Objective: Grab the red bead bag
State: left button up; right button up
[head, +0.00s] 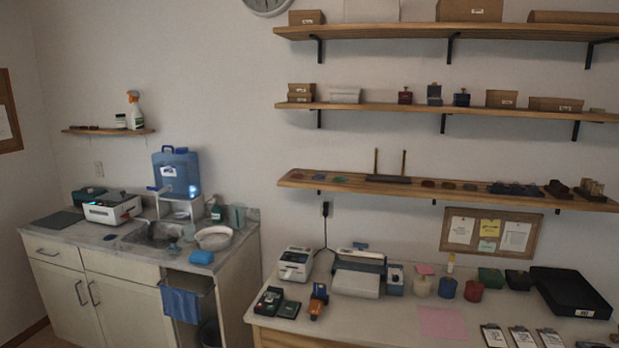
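A small flat red item (298,177), which looks like the red bead bag, lies at the left end of the lowest long wall shelf (450,193). It is too small to make out its details. Neither of my grippers shows in the head view.
Below the shelf stands a worktable (390,312) with a label printer (296,264), a larger machine (358,273), jars and a black tray (572,292). At left is a sink counter (110,250) with a blue water tank (176,172).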

aim_at(296, 175)
jog(key=i+z, duration=0.3)
jog(key=i, duration=0.25)
jog(key=i+j+z, duration=0.2)
jog(key=i+z, duration=0.15)
jog(key=i, duration=0.2)
